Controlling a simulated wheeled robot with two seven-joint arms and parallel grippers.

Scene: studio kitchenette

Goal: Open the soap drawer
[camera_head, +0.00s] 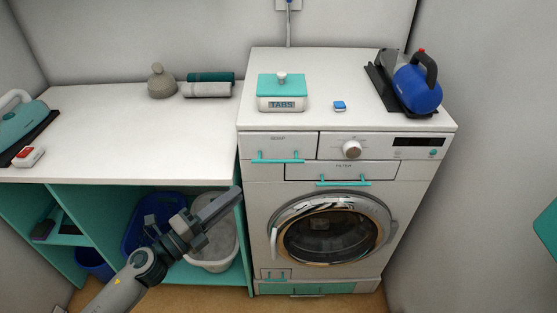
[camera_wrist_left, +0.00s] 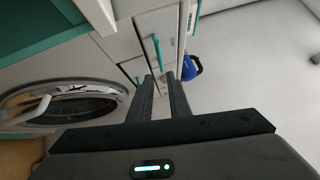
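The soap drawer (camera_head: 268,145) is the upper left front panel of the white washing machine (camera_head: 265,215). It looks shut, flush with the front, with a teal bar handle (camera_head: 278,160) along its lower edge. My left gripper (camera_head: 233,196) is below and left of this handle, in front of the machine's left edge, apart from the handle. In the left wrist view its two fingers (camera_wrist_left: 162,80) are parallel with an empty gap between them. The soap drawer's handle (camera_wrist_left: 157,50) shows just beyond the fingertips in that view. My right gripper is not in view.
A knob (camera_head: 351,149) is right of the drawer. A white counter (camera_head: 130,130) adjoins on the left.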

